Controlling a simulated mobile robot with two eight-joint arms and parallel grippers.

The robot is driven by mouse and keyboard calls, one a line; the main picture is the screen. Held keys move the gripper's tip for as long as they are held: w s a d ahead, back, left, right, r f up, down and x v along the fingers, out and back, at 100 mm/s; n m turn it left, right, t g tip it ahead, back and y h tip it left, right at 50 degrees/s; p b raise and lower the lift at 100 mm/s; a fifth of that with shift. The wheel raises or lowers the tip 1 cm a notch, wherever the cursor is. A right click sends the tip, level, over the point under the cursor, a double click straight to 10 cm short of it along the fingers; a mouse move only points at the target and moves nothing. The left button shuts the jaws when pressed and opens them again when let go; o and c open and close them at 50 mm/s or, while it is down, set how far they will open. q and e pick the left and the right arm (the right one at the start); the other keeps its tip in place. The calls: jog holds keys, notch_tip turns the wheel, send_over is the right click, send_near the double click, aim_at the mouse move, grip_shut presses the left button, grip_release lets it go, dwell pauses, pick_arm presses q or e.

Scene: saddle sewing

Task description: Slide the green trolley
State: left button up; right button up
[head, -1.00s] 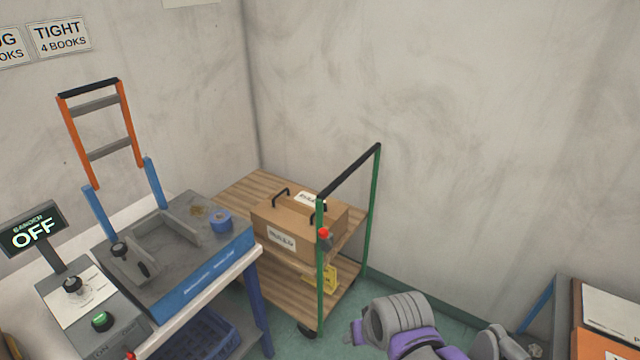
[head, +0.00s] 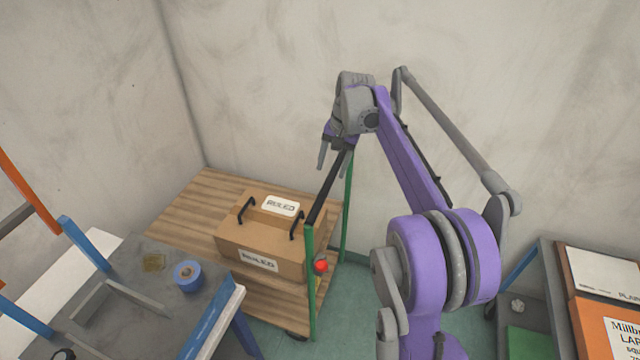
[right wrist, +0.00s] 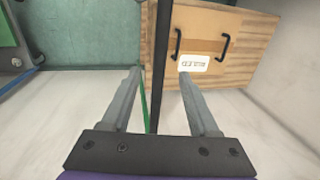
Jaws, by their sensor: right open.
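The green trolley has a wooden deck (head: 165,222), green posts (head: 310,290) and a black push bar (head: 324,195) across their tops. It stands against the walls in the corner. My right gripper (head: 331,158) is open at the far end of the push bar. In the right wrist view, the black bar (right wrist: 161,55) runs between the two spread fingers of my right gripper (right wrist: 161,74), with no visible grip on it. Part of a green post (right wrist: 144,102) shows near the left finger. My left gripper is out of view.
A brown box (head: 262,235) with black handles and "RULED" labels sits on the trolley deck. A red knob (head: 321,267) is by the near post. A workbench (head: 130,285) stands close at the left; a shelf unit (head: 550,262) is at the right. Green floor shows between.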

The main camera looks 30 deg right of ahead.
aim_at(324, 192)
jog(key=f, duration=0.3)
jog(key=w+a+f, duration=0.1)
jog(key=f, duration=0.5)
jog(key=shift+w+a+f, duration=0.15)
jog(key=shift+w, duration=0.05)
grip_shut()
dwell(1.1)
